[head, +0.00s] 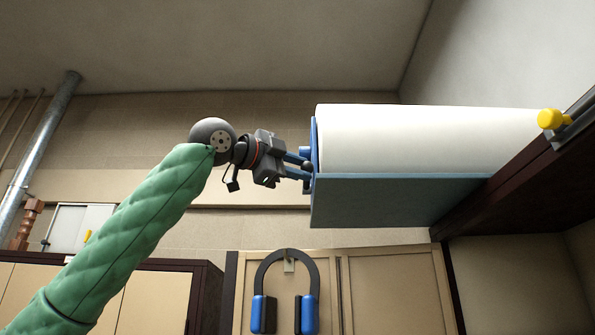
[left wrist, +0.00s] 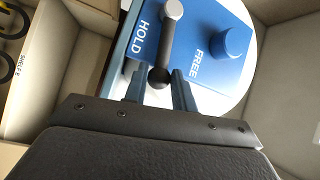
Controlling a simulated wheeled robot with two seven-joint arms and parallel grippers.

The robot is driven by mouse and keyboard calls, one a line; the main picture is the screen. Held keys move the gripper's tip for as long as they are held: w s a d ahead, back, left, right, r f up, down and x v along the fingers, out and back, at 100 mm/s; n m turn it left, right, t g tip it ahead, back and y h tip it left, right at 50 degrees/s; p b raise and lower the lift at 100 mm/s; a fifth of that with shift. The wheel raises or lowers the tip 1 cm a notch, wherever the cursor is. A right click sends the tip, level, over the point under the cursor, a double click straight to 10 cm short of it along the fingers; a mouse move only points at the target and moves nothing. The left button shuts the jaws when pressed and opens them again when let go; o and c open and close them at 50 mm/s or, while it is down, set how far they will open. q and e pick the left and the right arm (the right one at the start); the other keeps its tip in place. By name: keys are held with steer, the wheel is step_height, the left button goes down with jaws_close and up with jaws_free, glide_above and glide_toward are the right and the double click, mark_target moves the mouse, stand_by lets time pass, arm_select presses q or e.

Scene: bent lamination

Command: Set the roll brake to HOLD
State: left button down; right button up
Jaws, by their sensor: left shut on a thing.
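The roll brake's lever (left wrist: 165,45) shows in the left wrist view as a dark rod from a grey pivot (left wrist: 173,8) to a black ball knob (left wrist: 158,77). It lies in front of a blue plate (left wrist: 200,25), between the white word HOLD on the left and FREE on the right. My left gripper (left wrist: 159,88) is shut on the ball knob, one blue finger on each side. In the head view my left gripper (head: 306,168) is at the left end of the white roll (head: 420,140), by its blue end plate (head: 314,140). My right gripper is not seen.
A blue round knob (left wrist: 232,41) stands out from the plate near FREE. A grey-blue panel (head: 390,200) is below the roll. A dark beam (head: 500,195) with a yellow knob (head: 551,119) is at right. Blue-and-black headphones (head: 287,290) hang below. Room left of the roll is open.

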arm_select(q)
steer(key=shift+f+m+h, duration=0.5)
steer(key=shift+f+m, duration=0.25)
steer(key=shift+m, duration=0.05)
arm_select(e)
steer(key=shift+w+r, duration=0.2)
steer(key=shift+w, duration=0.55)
arm_select(q)
steer(key=shift+d, duration=0.1)
steer(key=c, duration=1.4)
jaws_free()
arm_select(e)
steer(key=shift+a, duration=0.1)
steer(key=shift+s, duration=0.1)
arm_select(q)
steer(key=shift+b, duration=0.3)
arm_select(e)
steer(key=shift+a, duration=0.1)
